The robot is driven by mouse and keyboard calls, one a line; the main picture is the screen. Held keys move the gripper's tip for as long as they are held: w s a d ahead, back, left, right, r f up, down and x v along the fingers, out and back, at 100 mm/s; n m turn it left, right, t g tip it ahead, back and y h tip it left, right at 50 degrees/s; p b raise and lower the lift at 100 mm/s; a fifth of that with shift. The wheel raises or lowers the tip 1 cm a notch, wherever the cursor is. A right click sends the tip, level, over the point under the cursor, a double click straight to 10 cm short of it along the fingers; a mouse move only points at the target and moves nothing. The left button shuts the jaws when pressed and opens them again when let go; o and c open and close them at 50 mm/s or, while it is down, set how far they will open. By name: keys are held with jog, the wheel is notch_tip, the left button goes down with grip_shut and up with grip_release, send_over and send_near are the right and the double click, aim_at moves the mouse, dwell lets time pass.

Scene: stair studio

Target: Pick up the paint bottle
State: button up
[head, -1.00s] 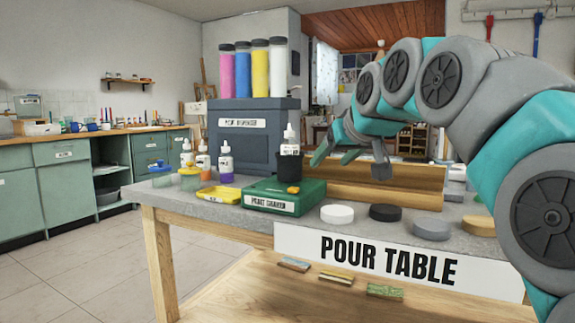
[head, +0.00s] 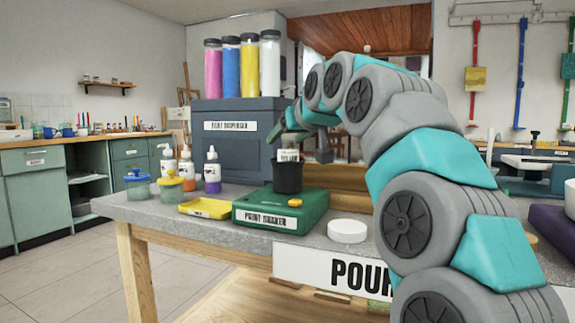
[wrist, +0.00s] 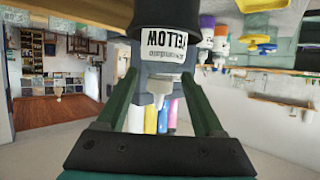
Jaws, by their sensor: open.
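A white paint bottle (head: 289,155) stands in a black cup (head: 288,180) on the green paint shaker (head: 310,209). In the wrist view, which is upside down, the bottle (wrist: 160,58) shows a label reading YELLOW and a pale nozzle; the black cup (wrist: 168,18) surrounds its lower part. My gripper (head: 300,146) is at the bottle's top and hides its nozzle in the head view. In the wrist view my gripper (wrist: 157,88) is open, with one finger on each side of the bottle's upper part. I cannot tell whether either finger touches it.
Other bottles (head: 212,170) and lidded jars (head: 138,184) stand left of the shaker, with a yellow tray (head: 207,208) in front. The grey paint dispenser (head: 238,145) stands close behind. A white disc (head: 347,231) lies at the right.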

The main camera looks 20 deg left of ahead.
jog(key=shift+x, duration=1.55)
grip_shut()
